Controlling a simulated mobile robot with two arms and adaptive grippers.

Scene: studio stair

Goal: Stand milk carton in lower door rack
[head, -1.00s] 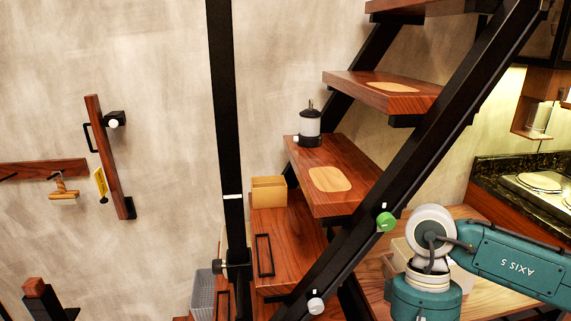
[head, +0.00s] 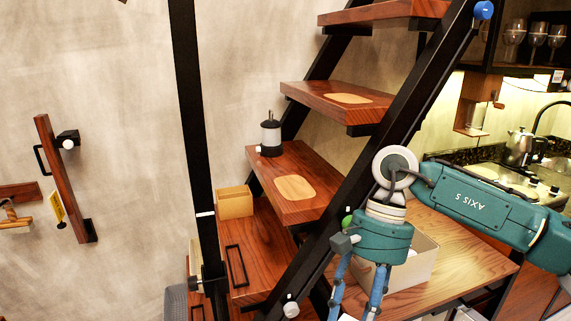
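My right gripper (head: 357,300) hangs down at the bottom edge in the head view, in front of the wooden counter. Its two blue fingers stand apart at their upper parts, and the tips are cut off by the frame. A small white patch shows at the bottom edge between the fingers; I cannot tell what it is. I cannot make out a milk carton or a door rack in this view. My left gripper is not in view.
A beige box (head: 420,264) stands on the wooden counter (head: 465,251) behind my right gripper. A black stair rail (head: 400,110) slants beside my arm. A lantern (head: 271,137) stands on a stair tread (head: 325,188). A kettle (head: 519,148) is at the back right.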

